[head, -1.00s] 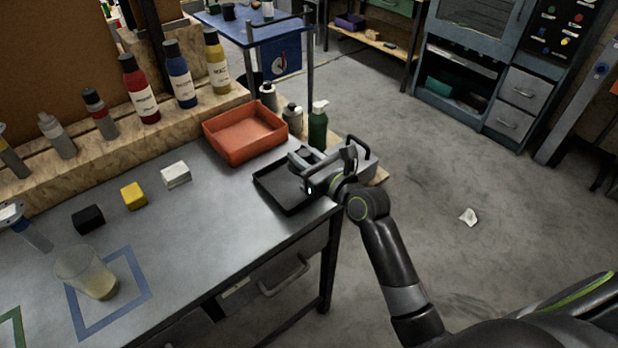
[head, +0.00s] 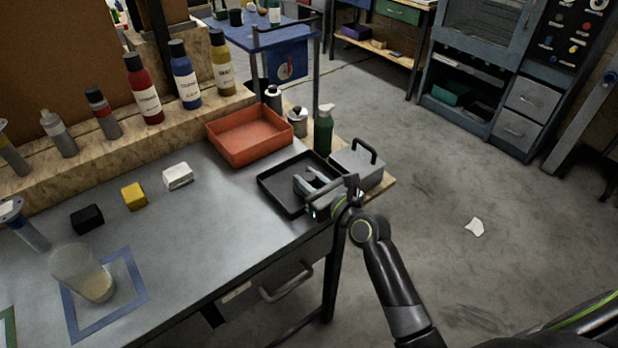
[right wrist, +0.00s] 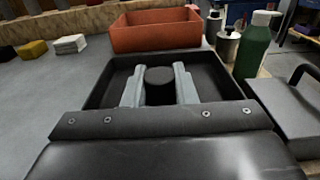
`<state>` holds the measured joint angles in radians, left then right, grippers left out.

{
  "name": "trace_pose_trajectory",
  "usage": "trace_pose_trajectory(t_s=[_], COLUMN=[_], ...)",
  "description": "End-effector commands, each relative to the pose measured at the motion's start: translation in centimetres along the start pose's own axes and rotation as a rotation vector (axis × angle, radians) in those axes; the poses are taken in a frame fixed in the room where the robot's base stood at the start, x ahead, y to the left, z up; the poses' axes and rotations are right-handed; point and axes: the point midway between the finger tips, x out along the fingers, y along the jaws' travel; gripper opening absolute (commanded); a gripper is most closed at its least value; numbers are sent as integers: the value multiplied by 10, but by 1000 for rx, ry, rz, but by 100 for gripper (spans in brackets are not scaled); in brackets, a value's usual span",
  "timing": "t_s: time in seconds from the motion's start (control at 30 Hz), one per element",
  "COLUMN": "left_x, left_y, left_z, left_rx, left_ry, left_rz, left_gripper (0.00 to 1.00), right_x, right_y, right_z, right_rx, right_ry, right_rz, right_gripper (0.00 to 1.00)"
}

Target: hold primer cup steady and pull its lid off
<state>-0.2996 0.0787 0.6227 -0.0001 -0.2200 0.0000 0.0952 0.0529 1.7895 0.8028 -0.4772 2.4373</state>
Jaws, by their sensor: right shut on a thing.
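The primer cup (head: 82,268) is a translucent cup with pale contents, standing inside a blue taped square (head: 128,298) on the grey bench. No lid shows on it. My right gripper (head: 314,180) is at the black tray (head: 268,187), far to the right of the cup. In the right wrist view a round black piece (right wrist: 160,77), which looks like the lid, sits between the two grey fingers, and the gripper is shut on it, over the tray (right wrist: 100,82). Whether the lid touches the tray floor I cannot tell. My left gripper is not in view.
An orange bin (head: 250,137) stands behind the tray. A grey box with a handle (head: 358,168) and a green bottle (head: 323,132) are to its right. Black (head: 87,219), yellow (head: 134,196) and white (head: 178,176) blocks lie in a row. Bottles line the back ledge.

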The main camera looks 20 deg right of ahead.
Motion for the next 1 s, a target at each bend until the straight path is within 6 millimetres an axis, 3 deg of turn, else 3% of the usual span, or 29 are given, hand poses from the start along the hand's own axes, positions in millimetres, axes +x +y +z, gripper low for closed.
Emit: trace_pose_trajectory(t_s=[0.23,0.27,0.43,0.7,0.87,1.0], left_x=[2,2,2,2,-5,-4], left_y=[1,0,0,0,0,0], left_z=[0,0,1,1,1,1], left_rx=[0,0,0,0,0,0], left_ry=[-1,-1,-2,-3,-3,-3], left_rz=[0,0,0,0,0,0], left_gripper=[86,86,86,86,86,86], right_x=[0,0,0,0,-1,-28], right_y=[0,0,0,0,0,-1], right_z=[-6,-6,-7,-7,9,5], right_rx=[0,0,1,1,-1,0], right_ry=[0,1,3,6,3,6], right_rz=[-1,-1,-1,0,0,-2], right_gripper=[0,26,47,47,47,47])
